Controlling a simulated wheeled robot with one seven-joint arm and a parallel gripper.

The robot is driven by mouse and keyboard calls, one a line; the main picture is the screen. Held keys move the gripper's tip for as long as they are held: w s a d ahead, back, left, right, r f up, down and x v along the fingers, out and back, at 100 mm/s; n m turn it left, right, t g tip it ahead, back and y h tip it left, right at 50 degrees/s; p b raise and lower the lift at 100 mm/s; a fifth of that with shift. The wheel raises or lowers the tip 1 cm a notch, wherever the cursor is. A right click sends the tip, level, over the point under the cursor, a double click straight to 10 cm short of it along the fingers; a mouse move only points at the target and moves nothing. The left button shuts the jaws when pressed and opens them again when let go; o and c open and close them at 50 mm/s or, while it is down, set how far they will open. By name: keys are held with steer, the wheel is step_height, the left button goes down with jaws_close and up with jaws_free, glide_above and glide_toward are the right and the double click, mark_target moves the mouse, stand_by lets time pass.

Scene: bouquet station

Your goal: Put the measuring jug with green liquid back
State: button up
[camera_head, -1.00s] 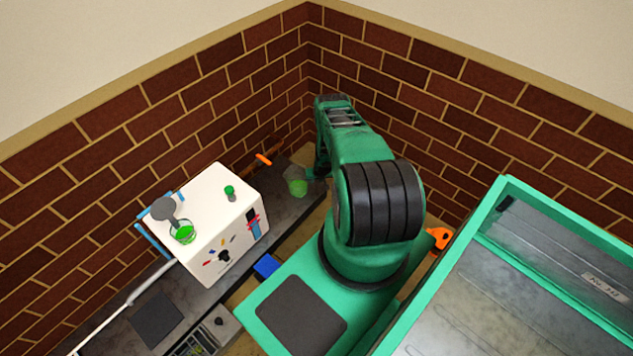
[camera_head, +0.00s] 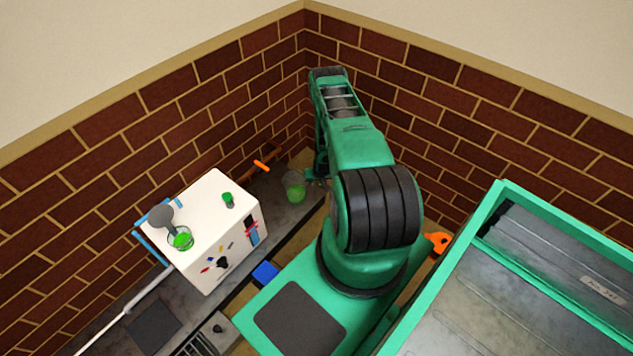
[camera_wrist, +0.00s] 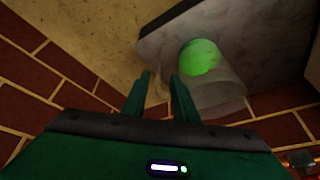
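A clear measuring jug (camera_head: 295,187) with green liquid in its lower part stands on the dark counter (camera_head: 262,203), near the wall corner. In the wrist view the jug (camera_wrist: 203,62) shows to the right of my fingers, with its green liquid and clear wall visible. My gripper (camera_wrist: 160,78) has its two fingers apart, with no object visible between them. In the head view my gripper (camera_head: 314,181) is just right of the jug and partly hidden by my arm. I cannot tell whether a finger touches the jug.
A white box (camera_head: 225,241) stands on the counter left of the jug. A glass with green contents (camera_head: 180,239), a grey round-headed item (camera_head: 161,216) and a small green-topped item (camera_head: 228,200) are on it. An orange-handled item (camera_head: 261,165) is near the brick wall.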

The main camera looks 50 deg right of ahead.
steer(key=w+r+n+g, duration=0.1)
steer(key=w+r, duration=0.1)
steer(key=r, duration=1.2)
steer(key=w+r, duration=0.3)
steer(key=r, duration=1.1)
steer(key=s+a+r+g, duration=0.1)
steer(key=s+a+r, duration=0.15)
steer(key=r, duration=0.85)
steer(key=s+a+r, duration=0.2)
steer(key=a+r, duration=0.1)
steer(key=r, duration=0.8)
steer(key=s+a+r+g+y, duration=0.1)
steer(key=s+a+r, duration=0.55)
steer(key=r, duration=0.25)
steer(key=s+a+r, duration=0.5)
steer(key=s+r, duration=0.3)
steer(key=s+a+r, duration=0.2)
steer(key=s+a, duration=0.3)
steer(key=s, duration=0.4)
steer(key=s+a+r+g+y, duration=0.1)
steer(key=s+a+r, duration=0.2)
steer(key=s+a, duration=0.2)
steer(key=s, duration=0.3)
steer(key=shift+s+a+r+y, duration=0.2)
steer(key=shift+s+a+y, duration=0.1)
steer(key=shift+s+a, duration=0.05)
